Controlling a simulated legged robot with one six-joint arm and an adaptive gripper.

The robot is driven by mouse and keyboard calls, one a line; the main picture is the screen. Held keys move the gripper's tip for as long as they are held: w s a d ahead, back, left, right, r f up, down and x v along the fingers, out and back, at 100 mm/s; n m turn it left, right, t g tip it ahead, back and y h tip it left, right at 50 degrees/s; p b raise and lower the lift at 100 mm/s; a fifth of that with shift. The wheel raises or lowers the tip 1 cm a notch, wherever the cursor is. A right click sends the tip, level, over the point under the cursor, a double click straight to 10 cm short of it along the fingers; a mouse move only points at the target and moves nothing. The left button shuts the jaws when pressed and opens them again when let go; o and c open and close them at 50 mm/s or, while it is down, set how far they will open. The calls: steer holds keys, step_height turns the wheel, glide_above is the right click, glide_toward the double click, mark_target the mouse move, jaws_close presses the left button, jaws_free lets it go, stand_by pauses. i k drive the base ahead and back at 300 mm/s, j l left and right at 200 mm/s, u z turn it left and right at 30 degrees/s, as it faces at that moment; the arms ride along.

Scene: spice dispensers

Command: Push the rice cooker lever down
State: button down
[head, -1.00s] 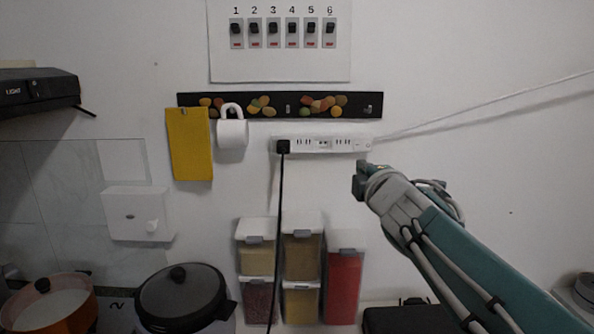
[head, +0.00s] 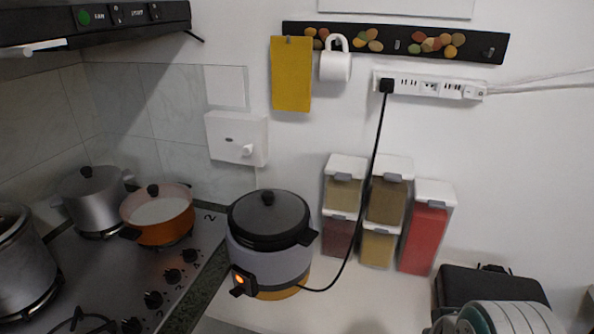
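The rice cooker (head: 270,262) stands upright on the counter, right of the stove, with a grey body and a dark lid (head: 268,215). Its black lever (head: 237,292) sticks out at the lower front left, beside a small glowing orange light (head: 239,280). I cannot tell from this distance whether the lever is up or down. A black cord (head: 366,205) runs from the cooker up to the wall power strip (head: 430,86). My gripper is out of the picture, and nothing of it shows near the cooker.
The stove (head: 130,270) with knobs, an orange pot (head: 160,222) and metal pots lies left of the cooker. Stacked spice dispensers (head: 385,200) hang to the right. A black box (head: 490,285) and a striped white object (head: 512,318) are at the lower right.

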mark_target(236, 291)
steer(key=k+u, duration=0.1)
steer(key=u, duration=0.65)
steer(key=k+j+u, duration=0.15)
steer(key=u, duration=0.2)
steer(key=j+z, duration=0.3)
steer(key=j, duration=0.15)
